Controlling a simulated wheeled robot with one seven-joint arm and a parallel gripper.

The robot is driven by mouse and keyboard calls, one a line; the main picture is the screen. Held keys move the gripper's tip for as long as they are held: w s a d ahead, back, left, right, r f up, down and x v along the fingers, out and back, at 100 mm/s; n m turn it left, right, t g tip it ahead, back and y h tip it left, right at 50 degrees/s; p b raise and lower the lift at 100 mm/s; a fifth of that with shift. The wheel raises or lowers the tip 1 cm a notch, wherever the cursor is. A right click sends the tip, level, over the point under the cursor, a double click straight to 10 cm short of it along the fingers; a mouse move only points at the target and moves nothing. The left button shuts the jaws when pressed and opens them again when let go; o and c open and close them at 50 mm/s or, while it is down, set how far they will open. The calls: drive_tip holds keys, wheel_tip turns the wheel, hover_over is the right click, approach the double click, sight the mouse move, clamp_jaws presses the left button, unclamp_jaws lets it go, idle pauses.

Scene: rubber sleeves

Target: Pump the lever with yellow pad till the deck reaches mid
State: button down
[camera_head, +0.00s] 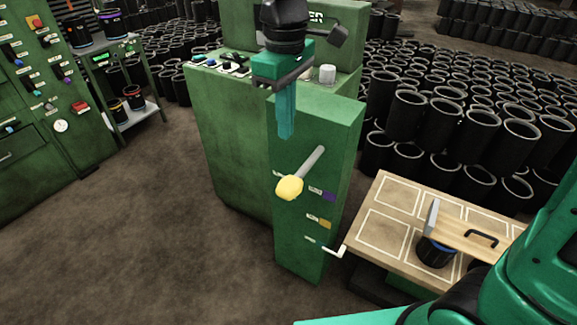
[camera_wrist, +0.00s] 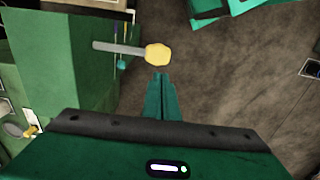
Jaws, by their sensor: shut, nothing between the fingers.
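The lever with a yellow pad (camera_head: 289,187) sticks out from the front of a narrow green cabinet (camera_head: 335,130). Its grey rod runs up and back from the pad to the cabinet face. The yellow pad also shows in the wrist view (camera_wrist: 158,54), just beyond my fingertips. My gripper (camera_head: 286,132) is shut and empty, its teal fingers pointing down above the pad in the head view. The fingers (camera_wrist: 161,78) look apart from the pad, though the exact gap is hard to tell. The deck (camera_head: 378,259) is a wooden top with white outlined rectangles, right of the cabinet.
A black cup (camera_head: 434,252) and a wooden board with a black handle (camera_head: 482,238) are on the deck. A white crank (camera_head: 335,252) juts out low on the cabinet. Black sleeves (camera_head: 460,120) crowd the back right. The floor at left is clear.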

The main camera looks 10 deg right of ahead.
sight(290, 183)
drive_tip(key=f, duration=0.9)
drive_tip(key=d+f, duration=0.1)
drive_tip(key=f, duration=0.4)
drive_tip(key=shift+w, duration=0.15)
